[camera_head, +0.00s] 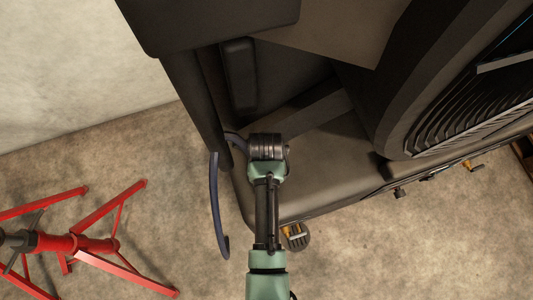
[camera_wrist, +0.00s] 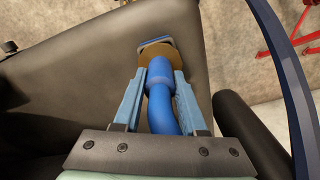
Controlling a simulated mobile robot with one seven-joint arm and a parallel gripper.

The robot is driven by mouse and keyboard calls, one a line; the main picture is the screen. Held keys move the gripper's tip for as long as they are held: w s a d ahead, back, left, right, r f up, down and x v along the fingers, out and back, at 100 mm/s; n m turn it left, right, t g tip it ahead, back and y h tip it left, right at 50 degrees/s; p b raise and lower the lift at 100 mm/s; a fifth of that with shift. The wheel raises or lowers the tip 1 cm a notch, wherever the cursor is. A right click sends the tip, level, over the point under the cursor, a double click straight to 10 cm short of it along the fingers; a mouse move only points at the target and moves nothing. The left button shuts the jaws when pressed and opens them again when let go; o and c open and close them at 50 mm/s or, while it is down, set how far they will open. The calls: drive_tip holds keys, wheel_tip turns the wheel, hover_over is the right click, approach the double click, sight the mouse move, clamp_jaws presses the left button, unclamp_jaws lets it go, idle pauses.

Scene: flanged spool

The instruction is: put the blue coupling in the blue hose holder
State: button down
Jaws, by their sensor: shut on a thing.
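The blue coupling (camera_wrist: 160,75) is a blue cylinder on the end of a thick blue hose (camera_wrist: 163,112). My gripper (camera_wrist: 160,83) is shut on it, with one blue-grey finger on each side. A blue piece with a brown, brass-like collar (camera_wrist: 157,46), which looks like the blue hose holder, is straight ahead of the coupling against the dark machine body. The coupling's front end meets or overlaps the collar in the picture; I cannot tell whether it is inside. In the head view my arm reaches the machine's near left corner, and the wrist hides the coupling and the holder.
A dark machine (camera_head: 310,185) with a large ribbed spool (camera_head: 465,105) fills the upper right. Brass-and-dark fittings (camera_head: 297,237) line its lower edge. A dark blue hose loop (camera_head: 214,200) hangs left of my arm. A red stand (camera_head: 90,243) is on the floor at left.

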drive_tip(key=shift+f, duration=0.25)
drive_tip(key=shift+f, duration=0.15)
drive_tip(key=shift+c, duration=2.3)
unclamp_jaws()
wheel_tip(320, 180, up, 8)
drive_tip(key=shift+f+p, duration=0.1)
drive_tip(key=shift+p, duration=0.75)
